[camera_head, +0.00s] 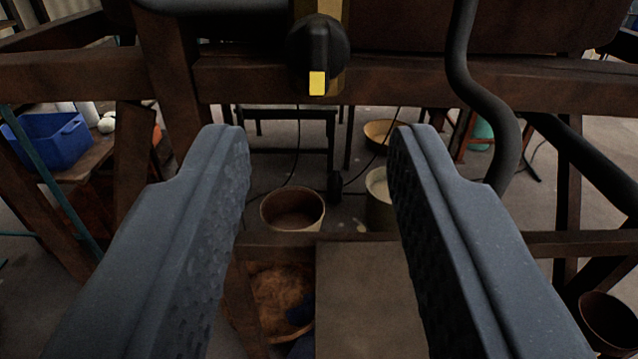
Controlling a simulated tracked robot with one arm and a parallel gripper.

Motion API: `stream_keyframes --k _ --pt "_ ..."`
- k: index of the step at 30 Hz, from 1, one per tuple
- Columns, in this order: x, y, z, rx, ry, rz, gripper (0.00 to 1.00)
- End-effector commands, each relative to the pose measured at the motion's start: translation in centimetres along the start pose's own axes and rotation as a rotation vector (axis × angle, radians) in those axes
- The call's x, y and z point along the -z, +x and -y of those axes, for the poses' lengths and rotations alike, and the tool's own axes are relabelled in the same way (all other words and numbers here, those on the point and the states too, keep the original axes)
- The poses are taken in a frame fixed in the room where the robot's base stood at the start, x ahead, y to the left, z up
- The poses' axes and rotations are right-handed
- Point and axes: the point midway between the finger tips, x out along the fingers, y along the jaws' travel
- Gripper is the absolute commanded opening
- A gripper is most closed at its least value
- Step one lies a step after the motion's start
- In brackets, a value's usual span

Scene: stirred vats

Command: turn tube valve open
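A black valve knob (318,48) with a yellow mark on its lower end sits at the top centre, in front of a brown beam. The yellow mark points straight down. My gripper (318,140) is open and empty, its two dark grey fingers wide apart. The knob lies above the fingertips in the picture, between them from left to right, and neither finger touches it. A dark tube (478,95) bends down to the right of the knob; whether it joins the valve cannot be seen.
A rusty brown beam (400,80) crosses the view behind the knob, with a post (172,75) at the left. Beyond and below are a bucket (292,210), a pale pot (379,195), a basin (381,132) and a blue crate (48,140). A dark pipe (590,165) slants at the right.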

Motion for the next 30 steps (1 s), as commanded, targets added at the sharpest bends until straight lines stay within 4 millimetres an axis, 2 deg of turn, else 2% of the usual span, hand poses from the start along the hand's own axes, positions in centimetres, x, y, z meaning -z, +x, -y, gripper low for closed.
stream_keyframes --k 3,7,23,26,30 --pt "-0.1 -1.2 0.0 0.000 0.001 0.002 0.35" --pt "-0.1 -1.9 0.0 0.000 0.002 0.003 0.35" --pt "0.0 -2.0 0.0 0.000 -0.002 0.003 0.35" --pt "0.4 -1.1 -0.2 -0.010 -0.034 0.018 0.35" --pt "2.5 2.1 -0.9 -0.061 -0.148 0.073 0.35"
